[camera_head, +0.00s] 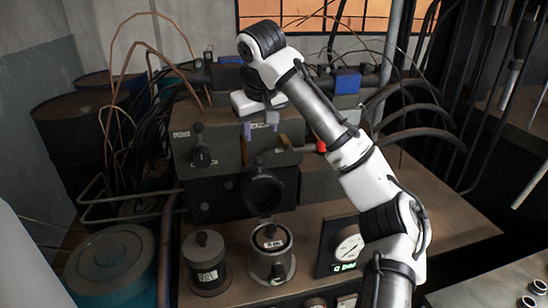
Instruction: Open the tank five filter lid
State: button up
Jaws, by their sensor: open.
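My gripper (260,125) hangs open and empty in front of the dark machine block (215,142), with a small gap between its fingers. Below it, a round black opening or cap (262,192) sits on the machine's front. Two lidded canisters stand on the bench lower down. The right one (271,262) has a pale metal body and a dark top with a small label. The left one (206,275) is dark with a knob on top and a white label. The labels are too small to read surely, so I cannot tell which lid is tank five's.
A gauge with a green display (343,250) stands right of the canisters. A lever (201,146) sticks out of the machine front. Thick hoses (415,112) curve at the right. A teal drum (112,265) stands at left. The brown bench (425,195) has bare room at right.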

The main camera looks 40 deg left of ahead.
aim_at(260, 159)
jog(key=p+x, duration=0.1)
jog(key=x, duration=1.2)
jog(key=shift+s+a, duration=0.1)
grip_shut()
